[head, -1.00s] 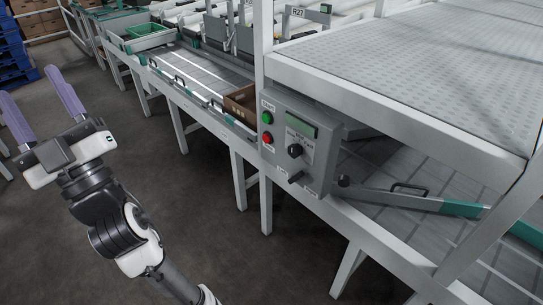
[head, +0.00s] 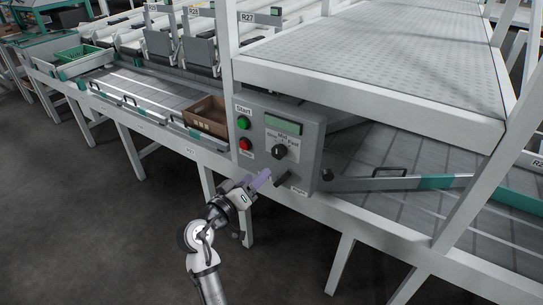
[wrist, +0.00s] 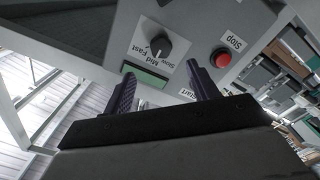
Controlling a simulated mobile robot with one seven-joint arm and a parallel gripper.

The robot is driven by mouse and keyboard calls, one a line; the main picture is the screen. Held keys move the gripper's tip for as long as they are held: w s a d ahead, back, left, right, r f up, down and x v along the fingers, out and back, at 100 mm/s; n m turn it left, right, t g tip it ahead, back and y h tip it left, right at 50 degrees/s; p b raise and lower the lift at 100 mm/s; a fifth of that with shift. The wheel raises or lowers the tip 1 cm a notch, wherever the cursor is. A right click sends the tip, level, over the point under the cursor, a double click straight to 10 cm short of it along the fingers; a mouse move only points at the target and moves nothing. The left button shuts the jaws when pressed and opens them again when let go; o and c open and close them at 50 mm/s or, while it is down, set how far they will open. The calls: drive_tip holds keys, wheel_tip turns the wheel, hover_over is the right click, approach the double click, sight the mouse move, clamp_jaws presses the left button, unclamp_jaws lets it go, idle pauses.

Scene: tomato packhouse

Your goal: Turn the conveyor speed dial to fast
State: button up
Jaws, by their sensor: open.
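The conveyor speed dial (head: 279,152) is a black knob on the front of a grey control box (head: 305,160), below Slow, Mid and Fast labels. In the wrist view the dial (wrist: 159,45) and its labels appear upside down, beyond my fingertips; I cannot tell surely where it points. My gripper (head: 261,179) is just below and left of the dial in the head view. In the wrist view my gripper (wrist: 160,75) has its two purple fingers apart, with nothing held between them. The fingers look clear of the dial.
A green Start button (head: 243,122), a red Stop button (head: 245,143) and a small green display (head: 283,125) share the box. A dark handle (head: 281,182) sticks out below the dial. A cardboard box (head: 207,115) stands on the conveyor to the left. The floor in front is clear.

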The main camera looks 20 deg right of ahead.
sight(277, 155)
drive_tip(key=p+x, duration=0.1)
drive_tip(key=x, duration=1)
drive_tip(key=shift+w+p, duration=0.2)
drive_tip(key=shift+p, duration=0.1)
drive_tip(key=shift+c, duration=0.5)
drive_tip(key=c, duration=0.9)
drive_tip(key=shift+f+m+b, duration=0.15)
drive_tip(key=shift+m+b, duration=0.15)
drive_tip(key=shift+b, duration=0.4)
drive_tip(key=m+b, duration=0.2)
drive_tip(key=b, duration=0.1)
drive_tip(key=shift+f, duration=0.15)
drive_tip(key=m+b, duration=0.2)
drive_tip(key=b, duration=0.2)
drive_tip(key=shift+a+m, duration=0.1)
drive_tip(key=shift+m, duration=0.2)
drive_tip(key=m+b, duration=0.4)
drive_tip(key=b, duration=0.1)
drive_tip(key=shift+r+m, duration=0.25)
drive_tip(key=shift+m, duration=0.15)
